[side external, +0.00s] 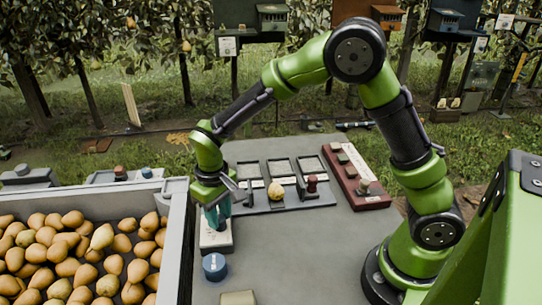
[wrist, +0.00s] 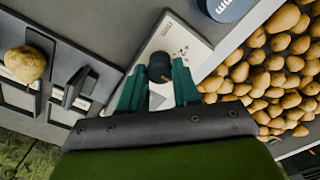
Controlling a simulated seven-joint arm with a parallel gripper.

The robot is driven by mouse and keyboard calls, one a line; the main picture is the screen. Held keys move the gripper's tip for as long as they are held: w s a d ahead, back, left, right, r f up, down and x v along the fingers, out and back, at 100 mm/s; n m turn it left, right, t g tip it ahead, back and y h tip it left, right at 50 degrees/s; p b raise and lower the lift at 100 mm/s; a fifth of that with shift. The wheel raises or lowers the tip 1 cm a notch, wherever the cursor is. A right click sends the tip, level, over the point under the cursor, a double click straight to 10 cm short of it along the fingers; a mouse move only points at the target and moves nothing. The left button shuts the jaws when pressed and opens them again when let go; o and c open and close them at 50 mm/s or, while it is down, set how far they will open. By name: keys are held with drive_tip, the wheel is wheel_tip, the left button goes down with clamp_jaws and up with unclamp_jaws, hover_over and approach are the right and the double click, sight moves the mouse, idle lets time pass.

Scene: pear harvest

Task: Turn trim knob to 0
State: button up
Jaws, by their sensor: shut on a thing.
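The trim knob (wrist: 159,66) is a dark round knob on a pale plate (wrist: 190,40) with small dial marks, seen in the wrist view. My gripper (wrist: 158,82) has its two teal fingers on either side of the knob and is shut on it. In the side external view my gripper (side external: 217,213) points down over the same pale plate (side external: 216,240), and the fingers hide the knob. The knob's pointer and the number it faces are too small to read.
A grey crate (side external: 178,200) full of pears stands at the left. A blue round lid (side external: 214,266) lies in front of the plate. Behind are a tray with a pear (side external: 275,190) and a red-brown panel (side external: 352,175) with buttons. The grey table's middle is clear.

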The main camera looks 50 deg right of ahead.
drive_tip(key=o, duration=1)
drive_tip(key=shift+o, duration=0.2)
drive_tip(key=shift+r, duration=0.1)
wheel_tip(320, 180, up, 17)
drive_tip(key=s+d+r+m+t+y, duration=0.1)
drive_tip(key=s+d+m+t, duration=0.1)
drive_tip(key=s, duration=0.6)
drive_tip(key=s+d+m+t+y, duration=0.1)
drive_tip(key=s+d+m+t, duration=0.1)
drive_tip(key=s+d+t, duration=0.3)
drive_tip(key=s+d, duration=0.2)
drive_tip(key=s, duration=0.1)
drive_tip(key=shift+s+r, duration=0.35)
drive_tip(key=shift+r, duration=0.05)
